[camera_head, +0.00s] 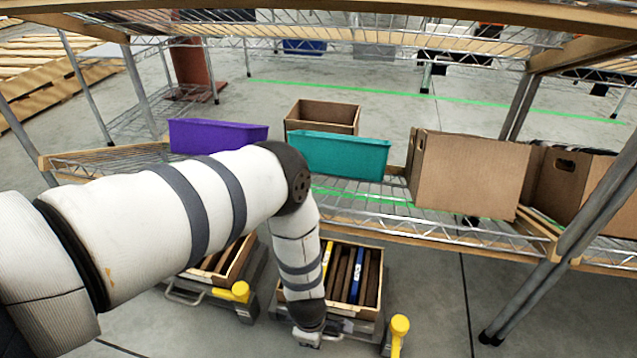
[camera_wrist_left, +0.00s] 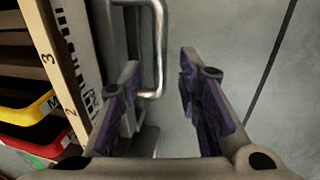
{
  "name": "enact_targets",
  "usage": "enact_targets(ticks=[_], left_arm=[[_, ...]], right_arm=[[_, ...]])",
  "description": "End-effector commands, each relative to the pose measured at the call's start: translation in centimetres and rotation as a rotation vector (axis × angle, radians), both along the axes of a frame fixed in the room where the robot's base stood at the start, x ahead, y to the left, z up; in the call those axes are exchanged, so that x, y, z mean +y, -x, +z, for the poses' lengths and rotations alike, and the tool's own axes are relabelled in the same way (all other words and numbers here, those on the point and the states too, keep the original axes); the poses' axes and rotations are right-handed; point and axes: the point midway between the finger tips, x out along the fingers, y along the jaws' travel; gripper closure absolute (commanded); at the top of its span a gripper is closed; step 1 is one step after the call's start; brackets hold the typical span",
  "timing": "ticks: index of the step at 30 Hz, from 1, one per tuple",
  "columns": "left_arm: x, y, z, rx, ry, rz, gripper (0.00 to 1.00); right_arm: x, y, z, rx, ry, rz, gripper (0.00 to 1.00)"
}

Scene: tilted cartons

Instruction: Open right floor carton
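The right floor carton (camera_head: 366,312) is a tan open-topped box on the floor under the shelf, holding upright files in dark, yellow and blue. My left arm reaches down in front of it, and my left gripper (camera_head: 308,339) is at its near left side, partly hidden by the wrist. In the left wrist view the gripper (camera_wrist_left: 157,72) is open, with purple-padded fingers apart. A grey metal handle (camera_wrist_left: 159,50) lies between and just beyond the fingertips, nearer the left finger; I cannot tell whether they touch. The carton's numbered edge (camera_wrist_left: 62,80) is at left.
Another floor carton (camera_head: 238,262) with a yellow knob (camera_head: 232,292) stands to the left. A second yellow knob (camera_head: 400,325) is at right. Above, the wire shelf holds a purple bin (camera_head: 215,135), teal bin (camera_head: 340,155) and brown cartons (camera_head: 470,173). The floor at front right is clear.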

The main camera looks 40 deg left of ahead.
Motion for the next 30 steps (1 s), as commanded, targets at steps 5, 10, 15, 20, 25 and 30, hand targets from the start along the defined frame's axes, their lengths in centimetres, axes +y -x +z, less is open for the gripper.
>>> enact_targets(ticks=[5, 10, 15, 20, 25, 30], left_arm=[[0.1, -0.1, -0.9, 0.000, 0.000, -0.001, 0.69], [0.1, -0.1, -0.8, 0.000, 0.000, -0.001, 0.69], [0.1, -0.1, -0.8, 0.000, 0.000, -0.001, 1.00], [0.1, -0.1, -0.8, 0.000, 0.000, -0.001, 1.00], [-0.1, 0.3, -0.7, 0.001, 0.000, -0.001, 1.00], [-1.3, 2.2, -0.5, 0.003, 0.002, 0.000, 1.00]], right_arm=[[0.0, 0.1, -0.3, 0.006, -0.002, 0.001, 0.60], [0.0, 0.1, -0.3, 0.005, -0.002, 0.001, 0.60], [0.0, 0.1, -0.3, 0.005, -0.002, 0.001, 0.60], [0.0, 0.0, -0.3, 0.005, -0.002, 0.001, 0.60], [0.0, 0.0, -0.1, 0.002, -0.001, 0.001, 0.60], [0.0, -0.1, 0.8, -0.012, 0.001, -0.001, 0.60]])
